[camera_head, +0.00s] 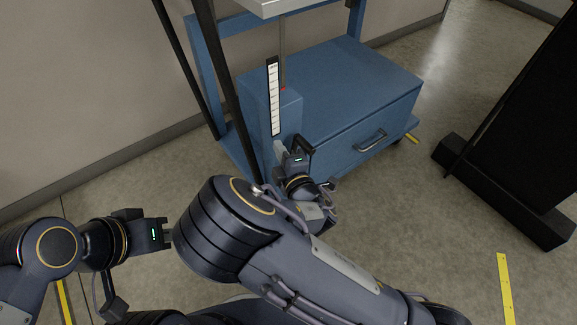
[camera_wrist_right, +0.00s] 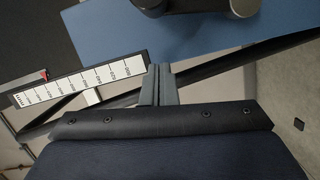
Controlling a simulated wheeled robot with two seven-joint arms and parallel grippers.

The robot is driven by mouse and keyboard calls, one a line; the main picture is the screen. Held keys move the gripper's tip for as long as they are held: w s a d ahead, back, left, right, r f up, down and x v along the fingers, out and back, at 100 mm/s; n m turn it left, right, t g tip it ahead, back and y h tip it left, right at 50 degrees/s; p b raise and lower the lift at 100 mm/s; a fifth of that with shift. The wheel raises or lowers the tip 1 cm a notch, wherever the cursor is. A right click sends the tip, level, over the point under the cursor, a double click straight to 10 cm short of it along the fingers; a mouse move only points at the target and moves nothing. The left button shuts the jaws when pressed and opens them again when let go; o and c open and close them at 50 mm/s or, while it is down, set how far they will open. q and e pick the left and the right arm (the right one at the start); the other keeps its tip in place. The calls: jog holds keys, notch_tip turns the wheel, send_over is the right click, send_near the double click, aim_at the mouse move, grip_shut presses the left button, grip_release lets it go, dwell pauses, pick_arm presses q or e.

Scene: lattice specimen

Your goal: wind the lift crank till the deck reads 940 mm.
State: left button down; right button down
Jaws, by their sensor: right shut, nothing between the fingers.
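The lift is a blue cart (camera_head: 345,90) with a pale deck (camera_head: 272,8) at the top edge of the head view. Its white scale (camera_head: 275,100) stands on the blue column, with a small red pointer (camera_head: 283,88) beside its upper part. The scale also shows in the right wrist view (camera_wrist_right: 80,82); its figures are too small to read surely. My right gripper (camera_head: 280,149) is shut and empty in front of the column; its fingers show in the wrist view (camera_wrist_right: 158,84). A dark rounded part (camera_wrist_right: 150,6) there may be the crank; I cannot tell. My left gripper (camera_head: 166,235) is partly hidden behind my right arm.
A drawer with a metal handle (camera_head: 370,141) is in the cart's front. A black panel on a foot (camera_head: 510,200) stands at the right. Yellow tape (camera_head: 505,285) marks the floor. The floor between cart and panel is clear.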

aim_at(293, 148)
jog(key=w+d, duration=0.1)
jog(key=w+d+b, duration=0.1)
jog(key=d, duration=0.1)
jog(key=shift+w+d+f, duration=0.1)
jog(key=shift+w+f, duration=0.1)
jog(key=shift+f, duration=0.2)
jog(key=shift+w+d+r+m, duration=0.1)
jog(key=shift+w+d+m, duration=0.2)
jog(key=shift+m, duration=0.2)
